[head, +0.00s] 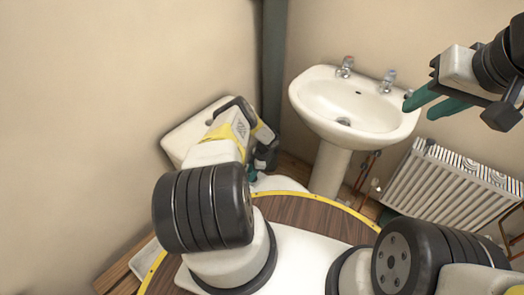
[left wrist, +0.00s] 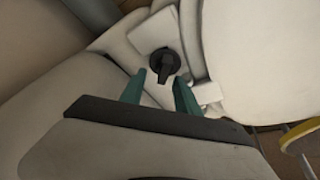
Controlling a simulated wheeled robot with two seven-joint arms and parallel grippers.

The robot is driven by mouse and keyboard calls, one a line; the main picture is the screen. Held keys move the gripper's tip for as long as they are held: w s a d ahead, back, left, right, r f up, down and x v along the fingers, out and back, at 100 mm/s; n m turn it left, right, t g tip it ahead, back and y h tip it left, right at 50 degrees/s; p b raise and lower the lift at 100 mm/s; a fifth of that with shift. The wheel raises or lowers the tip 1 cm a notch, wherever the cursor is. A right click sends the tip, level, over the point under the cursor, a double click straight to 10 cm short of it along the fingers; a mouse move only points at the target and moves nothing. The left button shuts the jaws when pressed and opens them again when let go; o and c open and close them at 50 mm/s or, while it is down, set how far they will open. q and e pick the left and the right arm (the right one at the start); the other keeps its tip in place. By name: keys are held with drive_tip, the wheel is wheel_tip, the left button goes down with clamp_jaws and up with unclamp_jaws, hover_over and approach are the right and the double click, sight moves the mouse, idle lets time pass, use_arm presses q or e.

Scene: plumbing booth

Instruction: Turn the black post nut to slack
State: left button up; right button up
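The black post nut (left wrist: 164,63) shows in the left wrist view as a dark round, ridged piece against a white ceramic surface. My left gripper (left wrist: 160,84) is open, with its two teal fingers apart. Its fingertips lie just below the nut in that view, one to each side, with nothing between them; I cannot tell whether they touch it. In the head view my left gripper (head: 262,165) is low by the toilet, partly hidden by its own arm, and the nut is hidden. My right gripper (head: 436,102) is raised at the right, open and empty.
A white toilet cistern (head: 180,136) stands against the left wall, with part of the white pan (head: 280,184) beyond my arm. A dark pipe (head: 272,60) runs up the corner. A pedestal basin (head: 335,118) and a radiator (head: 440,190) stand to the right.

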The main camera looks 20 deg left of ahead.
sight(257, 177)
use_arm(q)
drive_tip(key=v, duration=0.7)
drive_tip(key=shift+r, duration=0.25)
drive_tip(key=shift+d, duration=0.1)
